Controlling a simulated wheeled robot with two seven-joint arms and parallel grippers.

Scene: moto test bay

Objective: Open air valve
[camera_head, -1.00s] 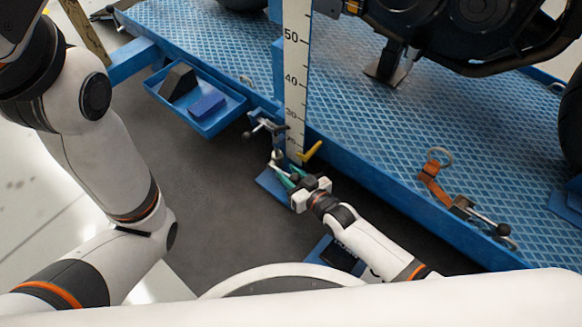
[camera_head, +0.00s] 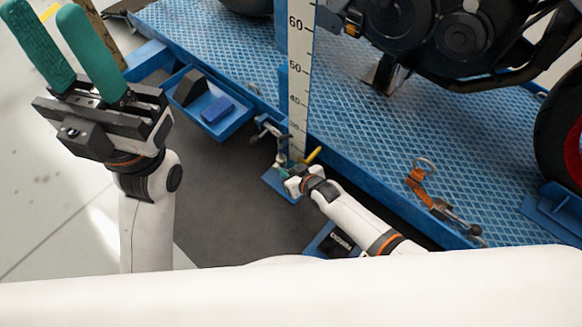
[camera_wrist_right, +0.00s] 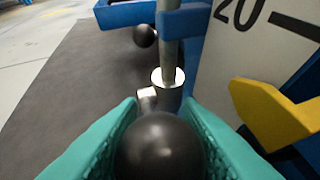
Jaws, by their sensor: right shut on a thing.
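In the right wrist view, a black ball knob (camera_wrist_right: 160,145) sits between the green fingers of my right gripper (camera_wrist_right: 160,125), which is shut on it. A metal post with a fitting (camera_wrist_right: 168,90) stands just beyond the knob. In the head view my right gripper (camera_head: 285,173) is low at the base of the ruler post, and the knob there is too small to make out clearly. A yellow handle (camera_wrist_right: 270,112) is to the right of the knob; it also shows in the head view (camera_head: 313,155). My left gripper (camera_head: 44,12) is raised, open and empty.
A white ruler post (camera_head: 300,75) stands by the blue lift platform (camera_head: 350,120), which carries a motorcycle (camera_head: 460,30). A blue tray (camera_head: 228,123) holds a blue block (camera_head: 216,109) and a dark wedge. An orange strap (camera_head: 416,184) lies at the platform edge.

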